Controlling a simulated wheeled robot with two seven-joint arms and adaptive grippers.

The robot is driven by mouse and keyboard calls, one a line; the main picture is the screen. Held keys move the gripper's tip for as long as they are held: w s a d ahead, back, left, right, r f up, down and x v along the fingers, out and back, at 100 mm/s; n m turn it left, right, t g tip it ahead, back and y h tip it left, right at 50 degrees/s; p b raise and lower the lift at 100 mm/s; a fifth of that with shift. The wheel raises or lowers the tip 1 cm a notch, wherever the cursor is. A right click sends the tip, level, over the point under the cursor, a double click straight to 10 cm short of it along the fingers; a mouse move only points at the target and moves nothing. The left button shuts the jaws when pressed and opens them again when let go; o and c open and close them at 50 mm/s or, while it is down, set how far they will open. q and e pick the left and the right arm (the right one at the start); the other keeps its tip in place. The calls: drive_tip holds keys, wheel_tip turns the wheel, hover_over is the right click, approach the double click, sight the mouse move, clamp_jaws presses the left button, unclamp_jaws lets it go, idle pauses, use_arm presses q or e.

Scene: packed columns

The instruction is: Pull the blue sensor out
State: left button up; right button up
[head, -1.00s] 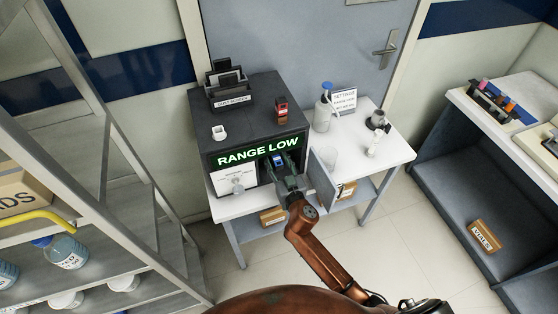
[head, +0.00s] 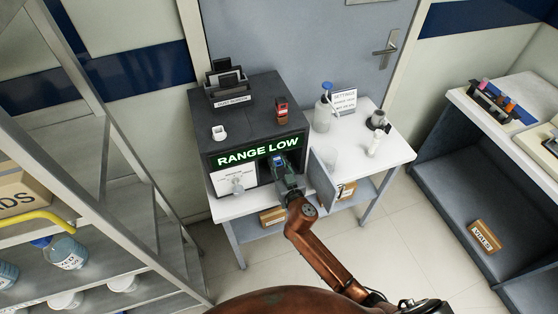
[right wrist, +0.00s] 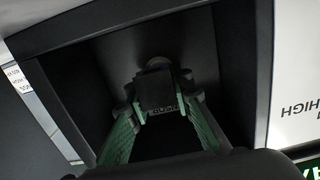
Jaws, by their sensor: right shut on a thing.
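The blue sensor (head: 278,160) is in the open bay of the dark instrument box (head: 222,179), under the lit "RANGE LOW" display. My right gripper (head: 282,171) reaches into the bay from the front and is shut on the sensor. In the right wrist view, the green-padded fingers of my right gripper (right wrist: 158,112) lie on both sides of a dark block (right wrist: 158,88) with small lettering, inside the bay. The sensor's back is hidden in the shadow. My left gripper is not in view.
A small door (head: 323,176) stands open just right of the bay. A labelled panel (head: 232,180) with a knob is left of it. The floor in front is open.

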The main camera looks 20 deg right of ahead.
drive_tip(key=shift+s+f, duration=0.1)
drive_tip(key=shift+s, duration=0.55)
clamp_jaws()
idle(0.4)
drive_tip(key=shift+s+d+f, duration=0.1)
drive_tip(key=shift+s+f, duration=0.1)
drive_tip(key=shift+s, duration=1.1)
drive_tip(key=shift+s+f, duration=0.15)
drive_tip(key=shift+s, duration=1.15)
drive_tip(key=shift+s+d+f, duration=0.1)
drive_tip(key=shift+s+f, duration=0.1)
drive_tip(key=shift+s, duration=1.1)
